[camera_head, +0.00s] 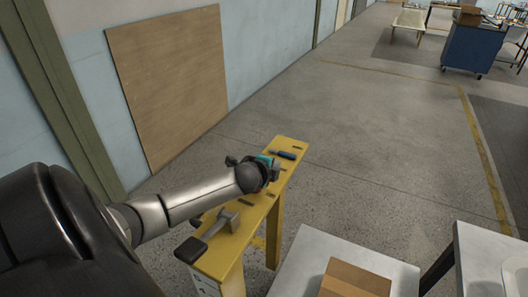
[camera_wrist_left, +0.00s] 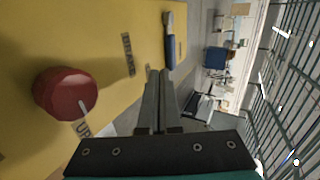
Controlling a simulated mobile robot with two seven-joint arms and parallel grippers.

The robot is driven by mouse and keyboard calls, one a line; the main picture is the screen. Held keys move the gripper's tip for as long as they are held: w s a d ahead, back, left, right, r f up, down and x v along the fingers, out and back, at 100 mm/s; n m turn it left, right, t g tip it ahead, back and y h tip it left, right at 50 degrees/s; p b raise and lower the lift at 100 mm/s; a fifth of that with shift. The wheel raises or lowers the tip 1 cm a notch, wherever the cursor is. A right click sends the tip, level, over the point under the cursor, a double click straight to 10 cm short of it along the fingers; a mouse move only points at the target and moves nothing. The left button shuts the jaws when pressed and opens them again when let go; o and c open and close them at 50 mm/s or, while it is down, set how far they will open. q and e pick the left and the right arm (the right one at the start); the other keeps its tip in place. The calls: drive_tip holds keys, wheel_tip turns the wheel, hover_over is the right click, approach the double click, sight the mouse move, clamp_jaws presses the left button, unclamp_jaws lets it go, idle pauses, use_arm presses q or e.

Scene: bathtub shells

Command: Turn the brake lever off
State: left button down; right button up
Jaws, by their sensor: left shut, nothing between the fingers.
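A yellow stand (camera_head: 262,207) carries the controls. A lever with a blue grip (camera_head: 283,154) lies at the far end of its top. In the left wrist view the blue lever (camera_wrist_left: 170,50) is just beyond the fingertips, next to a dark label (camera_wrist_left: 128,55) that seems to read BRAKE. My left gripper (camera_wrist_left: 159,72) is shut and empty, its fingers together and apart from the lever. In the head view my left gripper (camera_head: 270,165) is over the stand near the blue lever, its fingers mostly hidden by the wrist.
A red round knob (camera_wrist_left: 66,93) sits on the yellow top left of the fingers. A grey lever with a dark handle (camera_head: 215,230) is at the stand's near end. A white table (camera_head: 325,262) with a cardboard box (camera_head: 355,281) stands to the right. Open floor lies beyond.

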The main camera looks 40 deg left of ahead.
use_arm(q)
drive_tip(key=shift+s+r, duration=0.15)
drive_tip(key=shift+s, duration=0.15)
drive_tip(key=p+v, duration=0.1)
drive_tip(key=v, duration=0.3)
drive_tip(key=shift+w+a, duration=0.1)
drive_tip(key=shift+v, duration=0.95)
drive_tip(key=shift+s+r, duration=0.15)
drive_tip(key=shift+s, duration=0.1)
use_arm(e)
drive_tip(key=shift+w+a+r, duration=0.2)
drive_tip(key=shift+w+r, duration=0.25)
drive_tip(key=shift+w+a+r, duration=0.2)
drive_tip(key=shift+w+r, duration=0.2)
